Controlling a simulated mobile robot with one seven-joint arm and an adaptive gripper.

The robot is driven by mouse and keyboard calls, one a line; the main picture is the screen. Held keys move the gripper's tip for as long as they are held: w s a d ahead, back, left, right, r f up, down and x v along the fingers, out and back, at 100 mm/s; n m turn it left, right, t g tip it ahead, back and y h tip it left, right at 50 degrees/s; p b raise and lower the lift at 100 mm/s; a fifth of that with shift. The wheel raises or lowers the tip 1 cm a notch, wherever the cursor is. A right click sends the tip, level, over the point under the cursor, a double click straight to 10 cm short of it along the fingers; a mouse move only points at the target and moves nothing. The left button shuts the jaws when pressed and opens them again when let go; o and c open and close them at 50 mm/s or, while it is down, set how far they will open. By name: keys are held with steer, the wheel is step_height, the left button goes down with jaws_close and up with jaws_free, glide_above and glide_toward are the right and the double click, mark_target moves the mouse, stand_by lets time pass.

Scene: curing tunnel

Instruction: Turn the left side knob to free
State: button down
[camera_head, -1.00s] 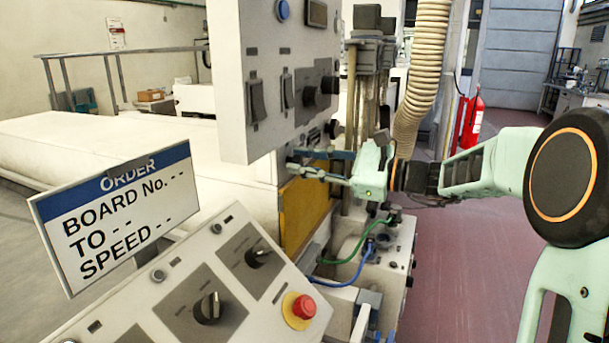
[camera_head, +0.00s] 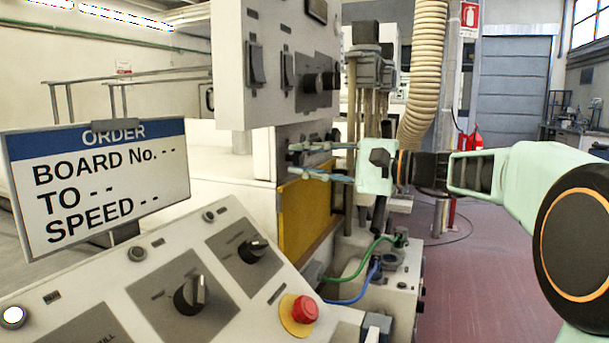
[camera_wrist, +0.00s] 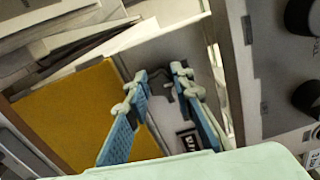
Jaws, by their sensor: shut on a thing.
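My gripper (camera_head: 292,160) reaches in from the right below the raised control box, at the side of the machine. Its two blue fingers stand either side of a small grey piece, which I take for the left side knob (camera_wrist: 164,90), in the wrist view. The fingers are shut on it, with a gap the knob's width between them. The knob is small and mostly hidden by the fingertips, so its pointer position cannot be read. A small black-and-white label (camera_wrist: 188,139) shows below it, between the fingers.
The control box (camera_head: 285,70) with dark knobs hangs just above my gripper. A yellow panel (camera_head: 305,215) lies below. In front stands a sloped console (camera_head: 150,285) with a red button (camera_head: 305,309) and an order sign (camera_head: 95,190). Green and blue hoses run lower right.

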steer(key=shift+n+b, duration=0.6)
steer(key=shift+n, duration=0.1)
steer(key=c, duration=1.7)
jaws_free()
steer(key=shift+o, duration=0.2)
steer(key=v, duration=1.2)
